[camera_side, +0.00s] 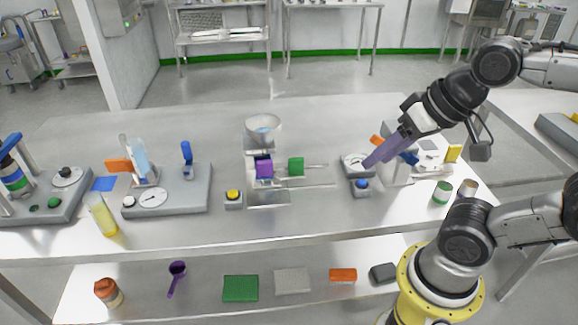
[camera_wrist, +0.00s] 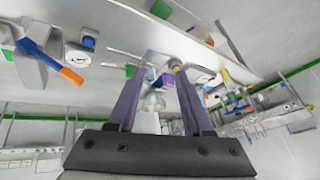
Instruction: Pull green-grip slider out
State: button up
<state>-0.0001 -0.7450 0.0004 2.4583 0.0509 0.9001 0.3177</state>
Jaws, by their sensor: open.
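The green grip (camera_side: 295,166) of the slider stands on a flat metal guide in the middle of the table, with a thin rod reaching right from it. A purple block (camera_side: 264,169) is just left of it, below a metal bowl (camera_side: 262,124). My gripper (camera_side: 372,161) is open and empty, to the right of the green grip and apart from it, over the area of a white dial. In the wrist view my gripper (camera_wrist: 158,70) shows its two fingers spread. There the green grip (camera_wrist: 130,71) is partly hidden by the left finger, and the purple block (camera_wrist: 164,81) shows between the fingers.
A blue button box (camera_side: 361,187) and a dial (camera_side: 355,162) stand near my fingers. A yellow button box (camera_side: 233,199) is left of the guide. A grey panel with a dial (camera_side: 152,198) lies farther left. The table is clear behind and in front of the guide.

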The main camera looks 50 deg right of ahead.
jog(key=w+r+m, duration=0.2)
jog(key=w+m, duration=0.2)
jog(key=m+g+y, duration=0.3)
jog(key=m, duration=1.6)
send_over(298, 158)
jog(key=s+d, duration=0.3)
notch_tip(298, 158, down, 14)
jog(key=x, duration=1.3)
jog(key=shift+d+f, duration=0.25)
jog(key=shift+f, duration=0.05)
grip_shut()
jog(key=shift+h, duration=0.3)
